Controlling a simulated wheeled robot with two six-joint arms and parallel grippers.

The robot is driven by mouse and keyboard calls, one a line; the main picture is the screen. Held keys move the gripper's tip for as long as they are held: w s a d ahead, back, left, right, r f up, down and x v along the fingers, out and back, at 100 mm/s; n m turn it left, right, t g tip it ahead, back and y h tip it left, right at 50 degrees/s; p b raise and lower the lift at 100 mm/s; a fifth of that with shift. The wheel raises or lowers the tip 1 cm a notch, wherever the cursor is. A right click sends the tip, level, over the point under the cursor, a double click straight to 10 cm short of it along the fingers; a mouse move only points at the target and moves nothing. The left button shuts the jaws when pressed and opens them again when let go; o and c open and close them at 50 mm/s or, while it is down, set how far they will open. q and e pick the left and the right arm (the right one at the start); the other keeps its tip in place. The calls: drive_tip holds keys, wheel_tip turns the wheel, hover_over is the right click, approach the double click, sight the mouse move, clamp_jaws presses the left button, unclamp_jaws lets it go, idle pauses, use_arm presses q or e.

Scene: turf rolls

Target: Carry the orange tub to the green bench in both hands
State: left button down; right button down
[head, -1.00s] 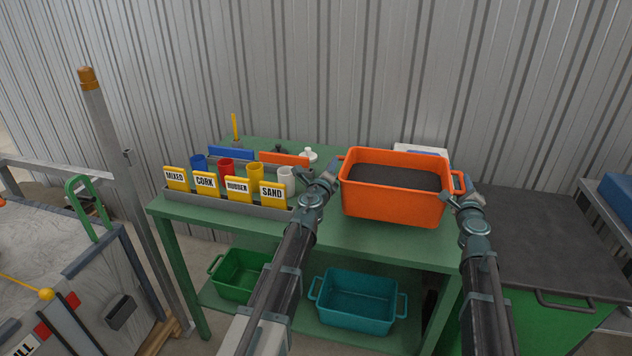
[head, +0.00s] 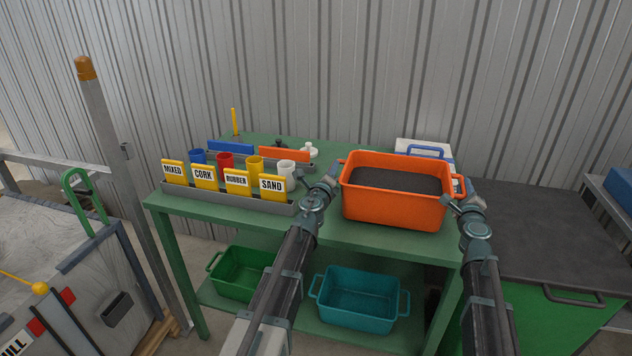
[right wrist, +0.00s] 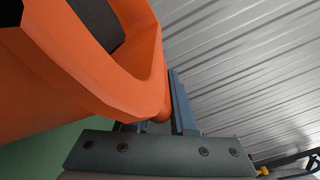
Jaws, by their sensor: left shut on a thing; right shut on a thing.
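The orange tub (head: 392,211), filled with dark material, is level at the right part of the green bench (head: 330,236). I cannot tell whether its base touches the bench top. My left gripper (head: 333,180) is shut on the tub's left handle, mostly hidden behind the gripper. My right gripper (head: 460,198) is shut on the right handle. In the right wrist view the orange handle (right wrist: 128,88) runs down to the dark jaws (right wrist: 160,125), which partly hide the grip.
A grey rack (head: 228,200) with several labelled yellow signs and coloured cups stands left of the tub. A white box with a blue handle (head: 424,150) is behind it. Green (head: 238,272) and teal (head: 357,298) tubs are on the lower shelf. A dark-topped cabinet (head: 550,235) stands right.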

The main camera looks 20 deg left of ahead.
use_arm(q)
drive_tip(key=shift+d+f, duration=0.15)
drive_tip(key=shift+f, duration=0.3)
use_arm(e)
drive_tip(key=shift+a+f, duration=0.15)
drive_tip(key=shift+f, duration=0.3)
use_arm(q)
drive_tip(key=c, duration=1.2)
unclamp_jaws()
drive_tip(key=shift+f+b, duration=0.1)
drive_tip(key=shift+b, duration=0.25)
use_arm(e)
drive_tip(key=c, duration=1.2)
unclamp_jaws()
drive_tip(key=shift+f, duration=0.15)
use_arm(q)
drive_tip(key=o, duration=0.5)
use_arm(e)
drive_tip(key=o, duration=0.4)
use_arm(q)
drive_tip(key=shift+s, duration=0.15)
use_arm(e)
drive_tip(key=shift+o, duration=0.2)
use_arm(q)
drive_tip(key=s, duration=1.1)
drive_tip(key=shift+s, duration=0.35)
use_arm(e)
drive_tip(key=s, duration=1.2)
use_arm(q)
drive_tip(key=shift+a, duration=0.2)
